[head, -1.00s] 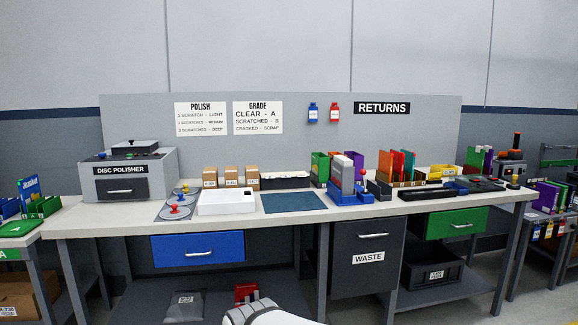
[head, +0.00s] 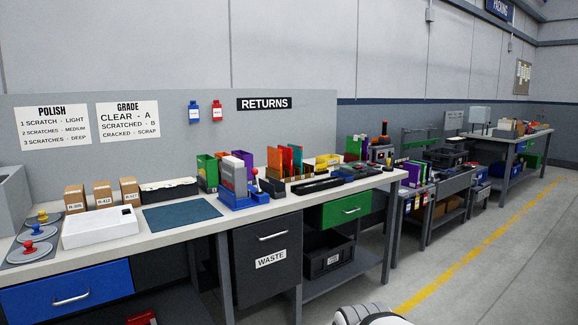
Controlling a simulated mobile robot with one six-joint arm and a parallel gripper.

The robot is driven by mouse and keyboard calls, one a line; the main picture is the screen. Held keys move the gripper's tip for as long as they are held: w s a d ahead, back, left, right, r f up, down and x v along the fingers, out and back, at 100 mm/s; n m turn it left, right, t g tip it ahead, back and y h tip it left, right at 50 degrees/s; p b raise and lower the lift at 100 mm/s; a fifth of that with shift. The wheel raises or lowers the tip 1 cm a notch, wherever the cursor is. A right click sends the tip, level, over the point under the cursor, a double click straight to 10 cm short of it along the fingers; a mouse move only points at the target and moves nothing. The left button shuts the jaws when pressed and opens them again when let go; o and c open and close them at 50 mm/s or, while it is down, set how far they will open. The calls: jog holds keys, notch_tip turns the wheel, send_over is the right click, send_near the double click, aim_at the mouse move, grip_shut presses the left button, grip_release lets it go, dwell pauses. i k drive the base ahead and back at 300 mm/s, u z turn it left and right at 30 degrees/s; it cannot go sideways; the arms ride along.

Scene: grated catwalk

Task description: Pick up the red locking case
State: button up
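I cannot tell for sure which thing is the red locking case. A red object (head: 141,319) shows on the low shelf under the returns bench, at the bottom edge of the head view, mostly cut off. Red items (head: 273,158) also stand among colored cases in an organizer on the bench, too small to identify. My gripper is not in view; only a white rounded part of my arm shows at the bottom, right of center.
The returns bench (head: 100,246) spans the left, with a blue drawer (head: 66,292), a green drawer (head: 346,210) and a waste bin (head: 268,262). More benches (head: 506,147) stand to the right. The floor (head: 480,260) at right is clear, with a yellow line.

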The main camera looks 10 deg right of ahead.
aim_at(287, 152)
jog(key=z, duration=0.05)
jog(key=i, duration=1)
jog(key=z, duration=0.05)
